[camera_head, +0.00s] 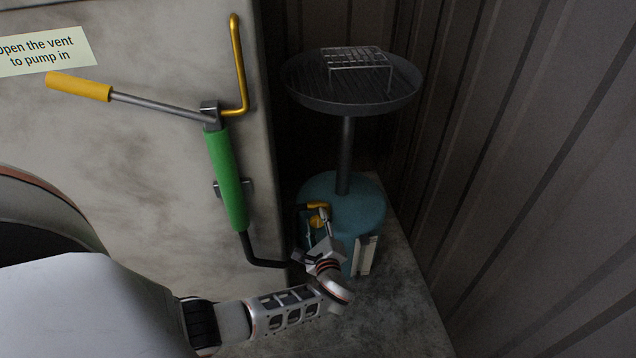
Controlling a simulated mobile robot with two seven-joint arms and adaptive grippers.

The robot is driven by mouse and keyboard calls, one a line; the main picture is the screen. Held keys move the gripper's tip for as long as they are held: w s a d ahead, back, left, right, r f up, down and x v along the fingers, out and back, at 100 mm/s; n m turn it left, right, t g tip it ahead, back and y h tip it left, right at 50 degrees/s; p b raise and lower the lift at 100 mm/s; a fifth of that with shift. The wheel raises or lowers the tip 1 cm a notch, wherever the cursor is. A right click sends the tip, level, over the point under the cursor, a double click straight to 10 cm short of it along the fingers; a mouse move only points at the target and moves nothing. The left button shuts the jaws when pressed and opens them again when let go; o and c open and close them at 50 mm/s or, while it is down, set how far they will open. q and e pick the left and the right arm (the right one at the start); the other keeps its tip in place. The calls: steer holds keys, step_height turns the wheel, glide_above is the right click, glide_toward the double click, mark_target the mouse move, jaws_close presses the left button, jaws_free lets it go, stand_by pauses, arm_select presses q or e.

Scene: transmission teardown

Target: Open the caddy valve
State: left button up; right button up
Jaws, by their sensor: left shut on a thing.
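The caddy is a teal rounded drum (358,200) on the floor in the corner, with a dark post rising to a wide round pan (305,92). A small yellow valve handle (319,206) shows at the drum's front left. My left gripper (315,225) reaches in from the lower left and is at this valve, its fingers shut on it. The fingers partly hide the valve body, so its exact turn is hard to tell. My right gripper is out of view.
A green hand pump (225,175) with a yellow-gripped lever (78,87) and a yellow bent handle (240,65) is fixed to the pale wall on the left. A black pipe (262,262) runs from it towards the drum. A dark corrugated wall (500,150) closes the right. A wire rack (355,57) sits on the pan.

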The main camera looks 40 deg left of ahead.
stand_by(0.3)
arm_select(q)
steer(key=o, duration=1.1)
steer(key=v, duration=0.7)
steer(key=shift+s+d, duration=0.15)
steer(key=shift+s, duration=0.05)
